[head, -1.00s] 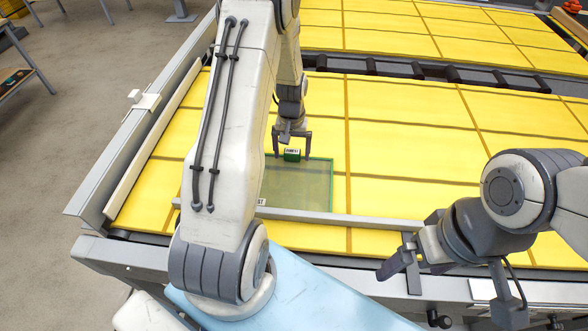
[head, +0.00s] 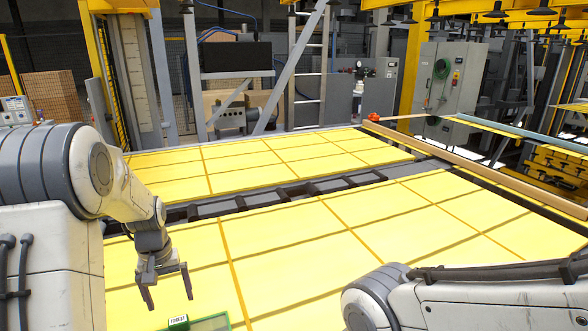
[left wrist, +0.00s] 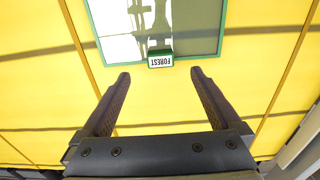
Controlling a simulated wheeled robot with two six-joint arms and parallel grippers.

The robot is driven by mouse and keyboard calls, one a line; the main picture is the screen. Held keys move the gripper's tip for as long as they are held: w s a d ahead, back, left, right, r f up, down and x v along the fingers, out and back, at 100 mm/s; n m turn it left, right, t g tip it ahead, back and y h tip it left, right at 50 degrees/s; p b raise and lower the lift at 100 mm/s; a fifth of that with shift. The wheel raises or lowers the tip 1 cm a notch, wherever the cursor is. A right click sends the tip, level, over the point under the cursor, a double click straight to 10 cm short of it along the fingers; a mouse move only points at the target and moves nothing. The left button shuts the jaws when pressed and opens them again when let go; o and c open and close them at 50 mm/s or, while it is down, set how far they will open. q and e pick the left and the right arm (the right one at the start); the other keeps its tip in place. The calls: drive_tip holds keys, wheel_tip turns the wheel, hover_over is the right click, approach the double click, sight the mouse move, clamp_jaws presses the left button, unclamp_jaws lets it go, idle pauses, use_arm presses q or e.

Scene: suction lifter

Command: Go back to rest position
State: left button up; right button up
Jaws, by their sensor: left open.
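My left gripper (head: 169,300) is open and empty in the head view, pointing down above the yellow panels. Its two spread fingers also show in the left wrist view (left wrist: 160,74), with nothing between them. A small green block with a white "FOREST" label (left wrist: 160,58) sits at the edge of a green-framed, see-through plate (left wrist: 205,54), just beyond the fingertips in that view and apart from them. The block (head: 178,321) and part of the plate (head: 210,324) show at the bottom of the head view. My right arm shows at lower right; its gripper is out of view.
Yellow panels (head: 330,250) cover the table in front, with a dark roller gap (head: 260,197) and more yellow panels behind. A wooden rail (head: 460,170) runs along the right side. Grey cabinets (head: 450,90) and a ladder (head: 308,70) stand at the back.

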sight(178, 320)
use_arm(q)
wheel_tip(178, 320, down, 10)
drive_tip(key=p, duration=0.2)
drive_tip(key=shift+p, duration=0.3)
drive_tip(key=shift+w+a+f, duration=0.2)
drive_tip(key=shift+w, duration=0.2)
